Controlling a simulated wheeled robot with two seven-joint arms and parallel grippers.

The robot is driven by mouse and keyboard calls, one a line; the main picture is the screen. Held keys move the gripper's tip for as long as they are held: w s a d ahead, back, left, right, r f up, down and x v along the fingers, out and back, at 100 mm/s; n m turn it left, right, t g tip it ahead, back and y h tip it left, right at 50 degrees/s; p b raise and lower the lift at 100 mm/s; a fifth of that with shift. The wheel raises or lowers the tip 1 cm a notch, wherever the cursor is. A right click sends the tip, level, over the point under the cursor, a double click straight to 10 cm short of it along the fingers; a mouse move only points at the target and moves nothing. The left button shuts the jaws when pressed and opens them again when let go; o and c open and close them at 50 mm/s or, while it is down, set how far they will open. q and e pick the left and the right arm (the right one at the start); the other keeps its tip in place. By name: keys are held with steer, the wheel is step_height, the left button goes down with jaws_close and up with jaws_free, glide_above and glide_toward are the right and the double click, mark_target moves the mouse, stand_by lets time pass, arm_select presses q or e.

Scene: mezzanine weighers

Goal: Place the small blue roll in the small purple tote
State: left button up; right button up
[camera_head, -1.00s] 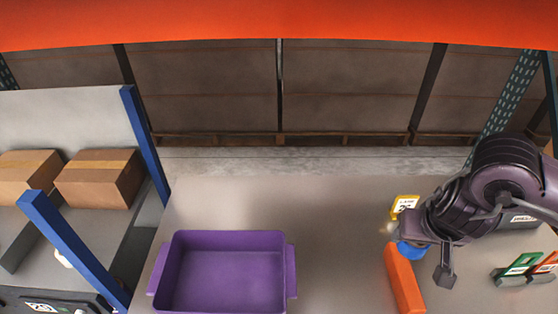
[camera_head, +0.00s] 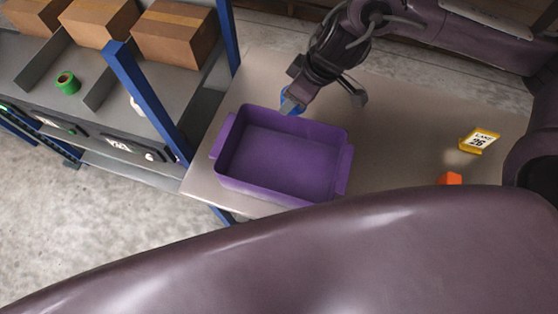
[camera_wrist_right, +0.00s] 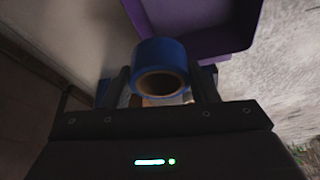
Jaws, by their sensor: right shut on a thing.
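The purple tote (camera_head: 230,185) stands on the grey table and is empty where I can see inside. My right gripper (camera_head: 290,104) is at the tote's far rim, shut on the small blue roll (camera_head: 291,96). In the head view the roll is mostly hidden behind the gripper. In the right wrist view the blue roll (camera_wrist_right: 160,55) sits between the fingers of the right gripper (camera_wrist_right: 162,92), with its brown core showing. The purple tote (camera_wrist_right: 215,40) lies just beyond it there. My left gripper is not in view.
A yellow sign (camera_head: 480,141) and an orange block (camera_head: 450,179) are on the table's right. A blue post (camera_head: 150,100) stands left of the tote. The shelf beyond holds cardboard boxes (camera_head: 170,35) and a green roll (camera_head: 67,83).

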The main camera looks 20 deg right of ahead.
steer(key=s+a+n+g+y+p, duration=0.1)
steer(key=s+a+n+g+p, duration=0.2)
steer(key=n, duration=0.5)
steer(key=n+g+b, duration=0.1)
steer(key=n, duration=0.3)
glide_above(278, 169)
steer(key=d, duration=0.1)
step_height(278, 169, down, 17)
steer(key=shift+w+d, duration=0.15)
steer(key=shift+f, duration=2.3)
steer(key=shift+f, duration=0.1)
steer(key=o, duration=0.5)
steer(key=shift+f, duration=0.1)
steer(key=o, duration=0.5)
